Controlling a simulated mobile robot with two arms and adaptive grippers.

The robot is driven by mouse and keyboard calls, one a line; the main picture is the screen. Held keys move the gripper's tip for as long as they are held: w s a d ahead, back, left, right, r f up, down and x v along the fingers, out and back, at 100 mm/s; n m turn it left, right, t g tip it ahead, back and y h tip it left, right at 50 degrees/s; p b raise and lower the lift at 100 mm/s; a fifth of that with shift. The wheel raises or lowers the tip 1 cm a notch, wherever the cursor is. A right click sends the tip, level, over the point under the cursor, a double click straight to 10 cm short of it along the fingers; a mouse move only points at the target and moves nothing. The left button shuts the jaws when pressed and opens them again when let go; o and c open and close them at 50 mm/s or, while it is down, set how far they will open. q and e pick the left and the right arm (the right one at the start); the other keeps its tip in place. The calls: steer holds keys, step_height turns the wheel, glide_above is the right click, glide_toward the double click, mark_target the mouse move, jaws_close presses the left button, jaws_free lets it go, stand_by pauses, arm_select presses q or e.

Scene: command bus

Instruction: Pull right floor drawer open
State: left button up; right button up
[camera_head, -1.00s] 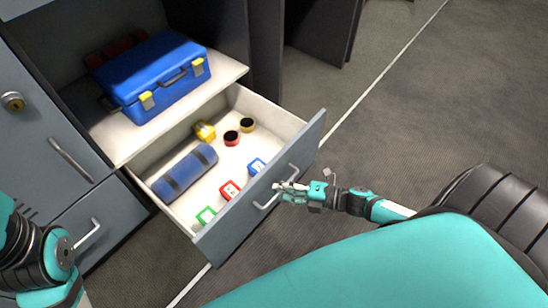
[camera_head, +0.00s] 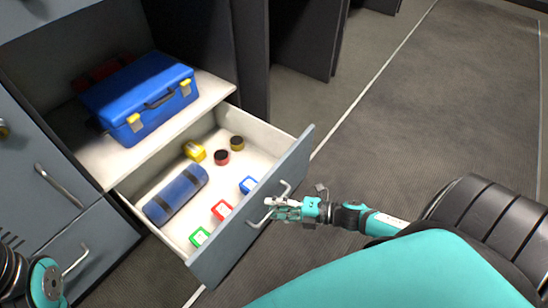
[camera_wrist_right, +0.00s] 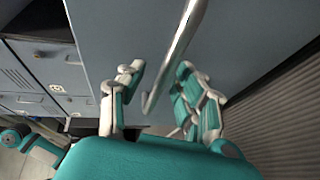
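The right floor drawer (camera_head: 240,226) stands well out of the cabinet, its white inside exposed. It has a grey front and a silver bar handle (camera_head: 286,185). My right gripper (camera_head: 272,207) is at this handle, outside the drawer front. In the right wrist view, the bar handle (camera_wrist_right: 178,45) runs between my right gripper's two spread fingers (camera_wrist_right: 160,90), with gaps showing on both sides. I cannot tell whether a finger touches it. My left arm shows at the lower left of the head view; its gripper is out of view.
The drawer holds a blue roll (camera_head: 176,194), a yellow item (camera_head: 195,151), two round tape rolls (camera_head: 222,157) and small coloured boxes (camera_head: 222,210). A blue case (camera_head: 140,98) sits on the shelf above. A closed drawer (camera_head: 85,250) is at left. Carpet at right is clear.

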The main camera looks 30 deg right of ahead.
steer(key=v, duration=1.1)
steer(key=shift+s+d, duration=0.25)
